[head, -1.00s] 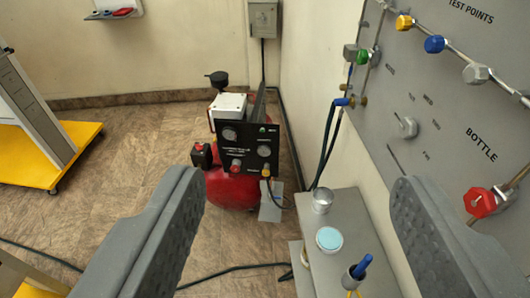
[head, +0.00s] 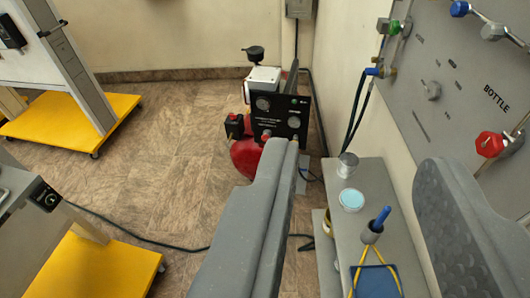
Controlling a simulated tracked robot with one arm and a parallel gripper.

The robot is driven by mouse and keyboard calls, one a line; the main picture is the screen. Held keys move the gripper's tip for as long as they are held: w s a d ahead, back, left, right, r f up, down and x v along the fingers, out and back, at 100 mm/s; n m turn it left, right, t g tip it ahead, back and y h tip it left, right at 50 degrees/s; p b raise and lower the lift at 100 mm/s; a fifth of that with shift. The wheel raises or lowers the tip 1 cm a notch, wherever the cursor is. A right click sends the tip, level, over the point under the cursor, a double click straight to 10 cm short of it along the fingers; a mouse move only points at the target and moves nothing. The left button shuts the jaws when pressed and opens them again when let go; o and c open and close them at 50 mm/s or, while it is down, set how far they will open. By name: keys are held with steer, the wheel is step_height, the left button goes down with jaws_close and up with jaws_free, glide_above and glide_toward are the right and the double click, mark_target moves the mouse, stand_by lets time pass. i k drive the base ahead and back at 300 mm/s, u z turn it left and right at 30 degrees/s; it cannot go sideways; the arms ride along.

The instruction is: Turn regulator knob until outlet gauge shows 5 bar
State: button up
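A red compressor (head: 245,158) stands on the floor by the far wall. Its black panel (head: 280,116) carries two small round gauges, one at upper left (head: 263,104) and one at right (head: 294,122). A small red knob (head: 267,134) sits low on the panel; I cannot tell whether it is the regulator knob. The gauge readings are too small to read. My gripper (head: 360,160) is open and empty, its grey fingers well apart in the foreground. The left finger covers the compressor's lower right part. Neither finger visibly grips anything.
A grey bench (head: 360,238) at right holds a metal cup, a blue-topped tin and a blue-handled tool. A wall panel (head: 455,95) with valves and a red knob rises at right. Yellow-based stands (head: 100,268) are at left. A black cable (head: 150,240) crosses the floor.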

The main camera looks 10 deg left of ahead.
mark_target(264, 138)
steer(key=u, duration=0.15)
steer(key=k, duration=0.15)
steer(key=u, duration=2)
steer(key=i, duration=1.4)
steer(key=z, duration=2.85)
steer(key=i, duration=0.8)
